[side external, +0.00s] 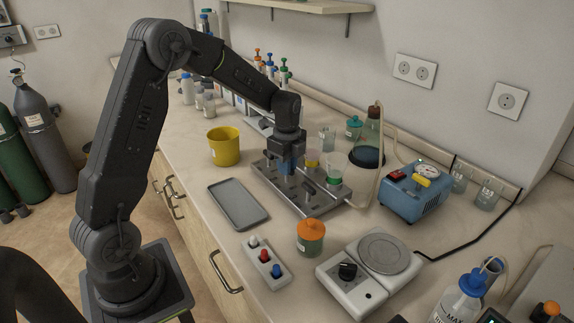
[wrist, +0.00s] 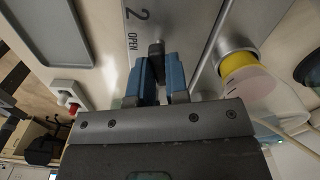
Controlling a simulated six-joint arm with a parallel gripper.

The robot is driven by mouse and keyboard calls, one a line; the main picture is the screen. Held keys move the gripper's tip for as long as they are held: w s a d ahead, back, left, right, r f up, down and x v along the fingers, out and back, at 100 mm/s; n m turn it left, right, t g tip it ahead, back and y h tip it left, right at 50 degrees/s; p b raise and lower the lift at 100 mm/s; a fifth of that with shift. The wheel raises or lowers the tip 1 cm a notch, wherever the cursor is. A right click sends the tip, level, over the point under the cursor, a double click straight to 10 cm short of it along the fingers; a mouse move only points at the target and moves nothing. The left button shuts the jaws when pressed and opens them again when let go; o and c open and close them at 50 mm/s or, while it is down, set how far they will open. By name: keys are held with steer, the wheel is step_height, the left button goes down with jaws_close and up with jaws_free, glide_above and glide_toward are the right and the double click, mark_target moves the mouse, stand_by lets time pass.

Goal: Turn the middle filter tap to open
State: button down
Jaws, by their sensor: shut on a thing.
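The filter manifold (side external: 301,204) is a grey metal block on the bench, with cups banded yellow and green on it. In the wrist view its plate (wrist: 192,18) bears a "2" and the word "OPEN" beside a dark tap (wrist: 156,49). My gripper (wrist: 163,75) points down at the manifold, its blue fingers shut on this tap, one on each side. The fingers hide most of the tap, so I cannot tell its exact angle. In the side view my gripper (side external: 287,168) is low over the manifold and hides the tap.
A grey tray (side external: 238,203) and yellow tub (side external: 224,147) lie left of the manifold. An orange-lidded jar (side external: 311,237) and a hotplate (side external: 370,270) stand in front. A blue pump (side external: 413,198) and a flask with tubing (side external: 368,140) stand to the right.

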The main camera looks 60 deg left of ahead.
steer(key=n, duration=0.7)
steer(key=shift+n, duration=0.3)
steer(key=n, duration=0.3)
steer(key=shift+n, duration=2)
steer(key=c, duration=1.1)
jaws_free()
steer(key=shift+r, duration=0.1)
